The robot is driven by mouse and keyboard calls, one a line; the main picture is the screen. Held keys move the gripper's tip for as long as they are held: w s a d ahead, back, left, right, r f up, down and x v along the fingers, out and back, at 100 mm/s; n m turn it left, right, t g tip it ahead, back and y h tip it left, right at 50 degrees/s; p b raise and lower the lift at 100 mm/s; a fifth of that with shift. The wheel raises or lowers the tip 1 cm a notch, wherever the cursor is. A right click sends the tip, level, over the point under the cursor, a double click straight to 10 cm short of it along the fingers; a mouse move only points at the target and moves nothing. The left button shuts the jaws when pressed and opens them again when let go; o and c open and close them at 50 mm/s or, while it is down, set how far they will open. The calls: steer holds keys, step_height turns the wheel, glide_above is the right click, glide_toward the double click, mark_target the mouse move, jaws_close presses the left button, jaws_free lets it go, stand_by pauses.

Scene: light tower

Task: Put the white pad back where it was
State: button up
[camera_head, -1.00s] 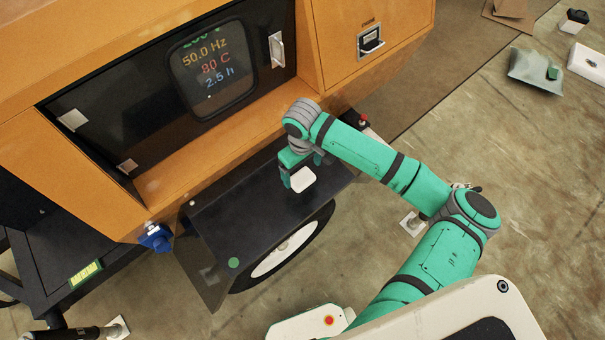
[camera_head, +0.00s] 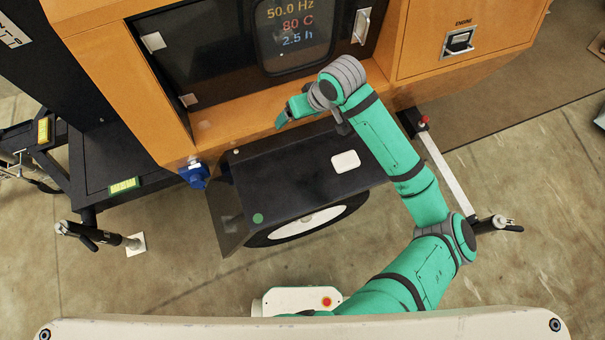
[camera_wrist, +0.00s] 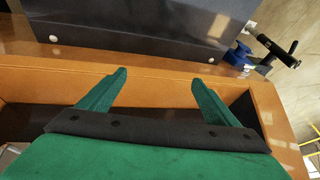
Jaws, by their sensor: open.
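The white pad (camera_head: 345,161) lies flat on the black fender top (camera_head: 290,177), near its right part, in the head view. My gripper (camera_head: 283,116) is up and to the left of the pad, close to the orange ledge below the display panel, and is apart from the pad. In the wrist view my gripper (camera_wrist: 155,85) has its two green fingers spread wide with nothing between them. The fender (camera_wrist: 130,30) shows at the top of the wrist view. The pad is not visible in the wrist view.
The orange cabinet (camera_head: 230,122) with the display (camera_head: 295,35) stands behind the fender. A blue connector (camera_head: 194,175) sits at the fender's left end. A wheel (camera_head: 305,224) is beneath it. A jack stand (camera_head: 100,236) is at left on open floor.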

steer(key=w+a+r+m+t+y, duration=0.25)
steer(key=a+r+t, duration=0.3)
steer(key=a, duration=0.45)
steer(key=w+a+r+m+t+y, duration=0.1)
steer(key=a+r+m+t+y, duration=0.35)
steer(key=a, duration=0.55)
steer(key=s+d+f+m+t+h, duration=0.2)
steer(key=s+d+f+h, duration=0.35)
steer(key=s, duration=0.35)
steer(key=s+d+f+m+t+h, duration=0.1)
steer(key=s+d+f+m+h, duration=0.1)
steer(key=s+d+f+h, duration=0.5)
steer(key=s+d+n+y, duration=0.1)
steer(key=s+d+n, duration=0.2)
steer(key=s, duration=0.8)
steer(key=s+d+r+n, duration=0.1)
steer(key=s+d+n, duration=0.2)
steer(key=s, duration=0.8)
steer(key=shift+d+g+y, duration=0.35)
steer(key=shift+d+g, duration=0.05)
steer(key=shift+d, duration=0.25)
steer(key=shift+s, duration=0.1)
